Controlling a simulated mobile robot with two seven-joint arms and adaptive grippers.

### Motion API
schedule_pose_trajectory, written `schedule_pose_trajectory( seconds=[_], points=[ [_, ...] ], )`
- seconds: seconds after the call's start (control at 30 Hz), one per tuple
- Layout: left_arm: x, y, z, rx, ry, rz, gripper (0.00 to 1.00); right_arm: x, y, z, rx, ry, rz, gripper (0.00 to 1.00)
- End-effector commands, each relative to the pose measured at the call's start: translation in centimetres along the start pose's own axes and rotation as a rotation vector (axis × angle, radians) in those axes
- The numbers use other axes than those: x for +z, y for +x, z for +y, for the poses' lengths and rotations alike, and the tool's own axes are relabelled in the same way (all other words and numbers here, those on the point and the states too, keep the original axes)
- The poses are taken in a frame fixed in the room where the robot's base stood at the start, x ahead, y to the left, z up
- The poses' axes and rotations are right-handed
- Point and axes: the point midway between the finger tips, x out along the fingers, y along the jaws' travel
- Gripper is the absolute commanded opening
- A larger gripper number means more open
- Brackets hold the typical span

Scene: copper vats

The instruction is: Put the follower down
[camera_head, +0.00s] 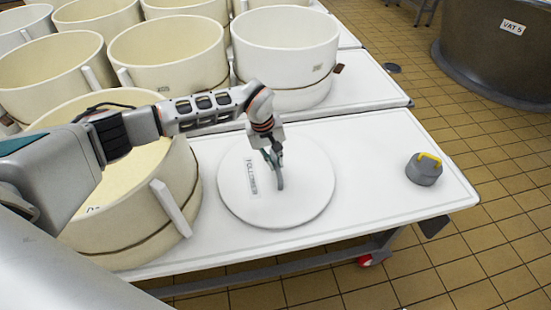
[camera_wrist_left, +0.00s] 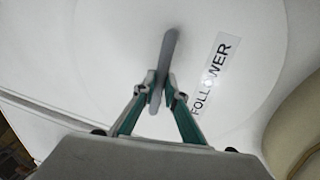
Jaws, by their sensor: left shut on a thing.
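The follower (camera_head: 307,193) is a round white disc with a grey upright handle and a label reading FOLLOWER. In the head view it shows over the white table (camera_head: 385,145), right of the nearest cream vat. I cannot tell whether it touches the table top. My left gripper (camera_head: 273,160) is above the middle of the disc, shut on its grey handle. In the left wrist view the fingertips (camera_wrist_left: 160,88) close on the handle (camera_wrist_left: 164,65), and the disc (camera_wrist_left: 115,50) fills much of the picture. My right gripper is not in view.
The nearest cream vat (camera_head: 180,205) stands just left of the disc. Another vat (camera_head: 285,50) stands on a table behind. A grey weight with a yellow handle (camera_head: 424,171) sits near the right table edge. The table between disc and weight is clear.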

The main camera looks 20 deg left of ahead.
Motion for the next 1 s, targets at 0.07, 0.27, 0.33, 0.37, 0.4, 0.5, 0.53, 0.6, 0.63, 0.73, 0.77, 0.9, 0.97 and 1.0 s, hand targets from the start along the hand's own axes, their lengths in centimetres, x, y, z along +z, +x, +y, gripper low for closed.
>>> schedule_pose_trajectory(
  seconds=[0.07,0.27,0.33,0.37,0.4,0.5,0.53,0.6,0.63,0.73,0.77,0.9,0.97,1.0],
  points=[
    [-0.1,-0.4,0.3,0.006,0.001,0.004,0.00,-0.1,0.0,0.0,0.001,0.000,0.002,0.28],
    [0.0,0.0,0.0,0.001,0.000,0.001,0.28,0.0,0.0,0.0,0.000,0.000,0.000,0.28],
    [0.0,0.0,0.0,0.001,0.000,0.001,0.28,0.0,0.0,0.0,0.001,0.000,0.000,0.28],
    [0.0,0.0,0.0,0.001,0.000,0.001,0.28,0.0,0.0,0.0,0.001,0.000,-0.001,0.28],
    [0.0,0.0,0.0,0.001,0.000,0.001,0.28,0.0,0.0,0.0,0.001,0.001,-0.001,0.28],
    [0.0,0.1,0.0,0.001,0.000,0.000,0.28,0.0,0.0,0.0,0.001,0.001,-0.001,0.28],
    [0.0,0.1,0.0,0.001,0.000,0.000,0.28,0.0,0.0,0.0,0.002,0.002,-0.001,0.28],
    [0.0,-0.1,0.1,0.001,0.000,0.001,0.28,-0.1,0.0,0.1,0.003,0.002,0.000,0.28],
    [0.0,-0.2,0.1,0.001,0.001,0.001,0.28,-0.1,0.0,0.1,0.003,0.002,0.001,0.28],
    [-0.1,-1.4,0.2,0.004,0.002,0.004,0.28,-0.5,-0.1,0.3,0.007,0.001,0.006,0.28],
    [-0.1,-1.9,0.2,0.004,0.002,0.005,0.28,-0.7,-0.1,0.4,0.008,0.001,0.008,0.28],
    [-0.2,-4.7,0.2,0.005,0.002,0.007,0.28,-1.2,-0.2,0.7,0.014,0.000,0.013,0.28],
    [-0.3,-6.0,0.2,0.005,0.003,0.009,0.28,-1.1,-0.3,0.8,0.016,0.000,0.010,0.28],
    [-0.2,-6.9,0.2,0.005,0.003,0.008,0.28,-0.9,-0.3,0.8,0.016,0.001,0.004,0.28]
  ],
)
